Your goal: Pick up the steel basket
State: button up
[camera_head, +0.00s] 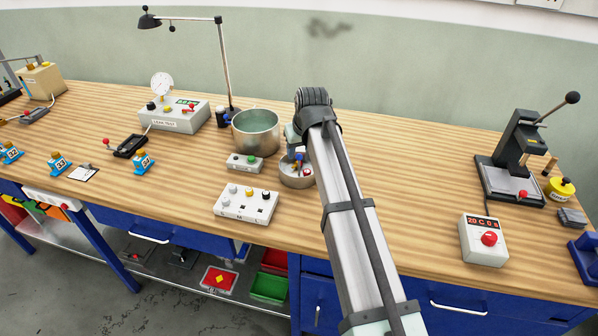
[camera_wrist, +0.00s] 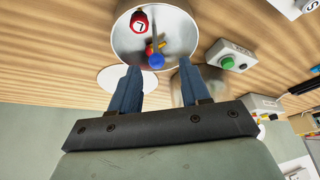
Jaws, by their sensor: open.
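The steel basket (camera_head: 296,183) is a small round metal container on the bench, partly hidden by my arm in the head view. In the wrist view the steel basket (camera_wrist: 181,38) fills the top, seen from above. Inside it are a red part marked L (camera_wrist: 139,20) and small blue, yellow and red pieces (camera_wrist: 155,56). My gripper (camera_wrist: 161,68) has its two dark blue fingers apart with nothing between them. The fingertips appear over the near rim in this view; I cannot tell whether they touch it.
A larger steel pot (camera_head: 256,146) stands just behind and left of the basket. A small button box (camera_head: 245,164) and a larger button box (camera_head: 246,206) are to its left and front. A white disc (camera_wrist: 112,78) lies close by. The bench right of my arm is clear up to the press (camera_head: 513,165).

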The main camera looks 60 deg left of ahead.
aim_at(300, 157)
jog(key=shift+w+x, duration=0.15)
jog(key=shift+x, duration=1.5)
jog(key=shift+w+x, duration=0.15)
jog(key=shift+x, duration=1.5)
jog(key=shift+d, duration=0.25)
grip_shut()
